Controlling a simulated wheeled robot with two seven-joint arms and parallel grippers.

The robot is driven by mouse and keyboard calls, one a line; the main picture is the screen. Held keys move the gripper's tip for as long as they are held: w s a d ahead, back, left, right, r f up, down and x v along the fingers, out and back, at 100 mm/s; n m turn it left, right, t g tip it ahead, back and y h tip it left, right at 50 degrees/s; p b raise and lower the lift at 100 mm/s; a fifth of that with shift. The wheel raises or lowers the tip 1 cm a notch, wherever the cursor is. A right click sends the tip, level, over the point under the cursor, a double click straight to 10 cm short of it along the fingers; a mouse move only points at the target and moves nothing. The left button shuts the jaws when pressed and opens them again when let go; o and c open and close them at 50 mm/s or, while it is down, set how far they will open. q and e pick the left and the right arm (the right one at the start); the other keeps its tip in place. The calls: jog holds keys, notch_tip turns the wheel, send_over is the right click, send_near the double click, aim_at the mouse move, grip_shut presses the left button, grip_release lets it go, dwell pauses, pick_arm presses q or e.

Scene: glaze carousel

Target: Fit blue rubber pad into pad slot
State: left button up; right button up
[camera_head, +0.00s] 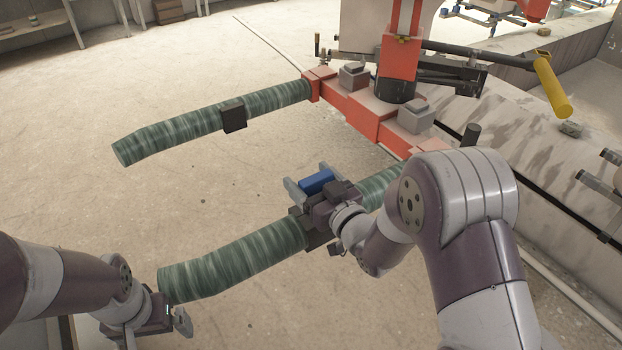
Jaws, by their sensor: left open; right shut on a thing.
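The blue rubber pad (317,181) is held between the fingers of my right gripper (311,182), above the near green sleeved arm (238,257) of the carousel. My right gripper is shut on it. A black block (233,118) sits on the far green sleeved arm (190,122). A dark part also shows on the near arm (298,222), mostly hidden behind my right gripper. I cannot tell which of these is the pad slot. My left gripper (157,331) is open and empty at the lower left, close to the near arm's left end.
A red crossbar (345,100) with grey blocks (414,117) joins the two green arms below a post. A yellow-ended handle (553,87) juts out to the right. A stained ledge (520,150) runs along the right. The floor (80,180) is clear at the left.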

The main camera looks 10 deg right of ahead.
jog(key=shift+f+b, duration=1)
jog(key=shift+f, duration=0.2)
jog(key=o, duration=1.1)
jog(key=shift+s, duration=0.1)
jog(key=p+v, duration=0.1)
jog(key=v, duration=1.1)
jog(key=shift+s+d+p, duration=0.15)
jog(key=shift+s+p, duration=0.05)
jog(key=shift+p, duration=0.2)
